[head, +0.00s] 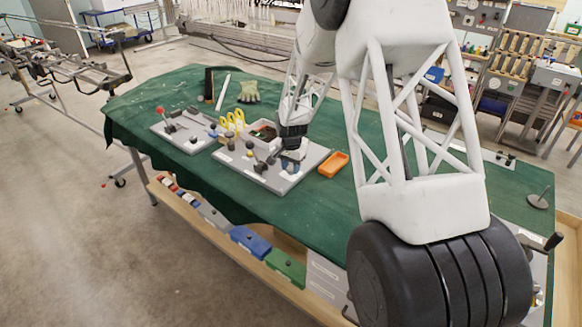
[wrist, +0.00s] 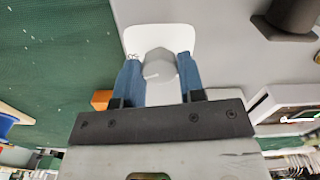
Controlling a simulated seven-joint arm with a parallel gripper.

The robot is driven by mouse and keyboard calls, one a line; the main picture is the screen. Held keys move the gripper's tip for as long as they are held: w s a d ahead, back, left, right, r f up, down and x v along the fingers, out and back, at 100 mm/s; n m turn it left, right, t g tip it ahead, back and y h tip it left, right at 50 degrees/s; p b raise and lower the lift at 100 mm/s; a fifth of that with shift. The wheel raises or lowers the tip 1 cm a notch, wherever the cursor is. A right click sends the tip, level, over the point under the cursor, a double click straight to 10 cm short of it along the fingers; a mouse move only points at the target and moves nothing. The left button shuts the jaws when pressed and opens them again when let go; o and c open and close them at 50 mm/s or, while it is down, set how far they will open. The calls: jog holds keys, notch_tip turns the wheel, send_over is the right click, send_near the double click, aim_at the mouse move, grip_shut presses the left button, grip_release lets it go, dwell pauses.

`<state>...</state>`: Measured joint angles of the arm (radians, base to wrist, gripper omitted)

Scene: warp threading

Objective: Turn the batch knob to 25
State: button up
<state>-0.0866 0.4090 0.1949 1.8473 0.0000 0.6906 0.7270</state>
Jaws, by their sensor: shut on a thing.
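In the wrist view the batch knob (wrist: 161,68) is a grey faceted knob with a short pale line on its face, pointing roughly left. It sits on a white dial plate (wrist: 140,36) with small dark marks at its left edge, too small to read. My gripper (wrist: 159,75) has its blue fingers on either side of the knob, shut on it. In the head view my gripper (head: 291,157) is down at the right part of a grey panel (head: 262,182). The knob is hidden there by the fingers.
An orange tray (head: 334,164) lies just right of the panel on the green-covered table (head: 190,85). Another panel with a red-knobbed lever (head: 160,110), yellow loops (head: 232,121) and a glove (head: 249,91) are further left. A dark cylinder (wrist: 293,14) stands near the knob.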

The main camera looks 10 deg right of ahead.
aim_at(291, 168)
jog(key=n, duration=1.4)
dwell(0.4)
jog(key=o, duration=0.9)
jog(key=shift+r, duration=0.1)
jog(key=shift+r, duration=3.85)
